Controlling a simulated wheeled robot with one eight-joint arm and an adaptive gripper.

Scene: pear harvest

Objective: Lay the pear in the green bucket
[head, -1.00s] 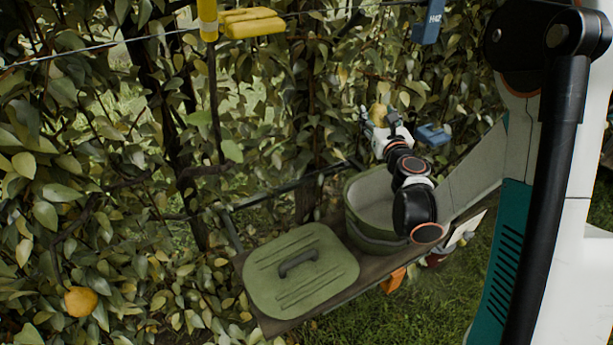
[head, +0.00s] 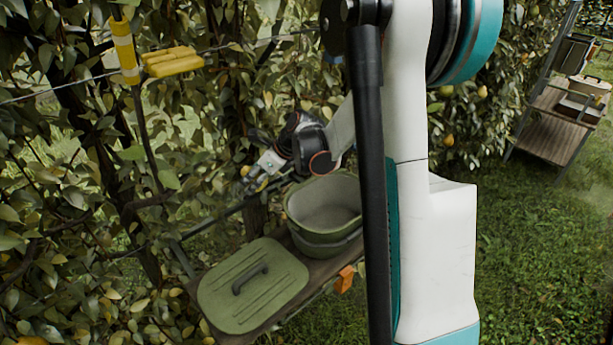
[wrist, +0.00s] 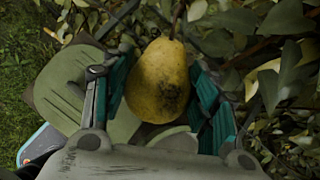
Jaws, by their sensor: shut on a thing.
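In the wrist view a yellow pear (wrist: 158,80) with dark blemishes sits between the two teal finger pads of my gripper (wrist: 160,88), which is shut on it. In the head view my gripper (head: 258,177) is just left of and above the green bucket (head: 318,236), outside its rim, near the foliage. The pear is small and hard to make out there. The bucket stands upright and open on a wooden bench, and the visible part of its inside looks empty. My arm column hides a bit of its right side.
The green lid (head: 255,288) with a dark handle lies flat on the bench (head: 279,331), left of the bucket. Leafy branches and a wire lie behind. A shelf rack (head: 548,143) stands far right on grass.

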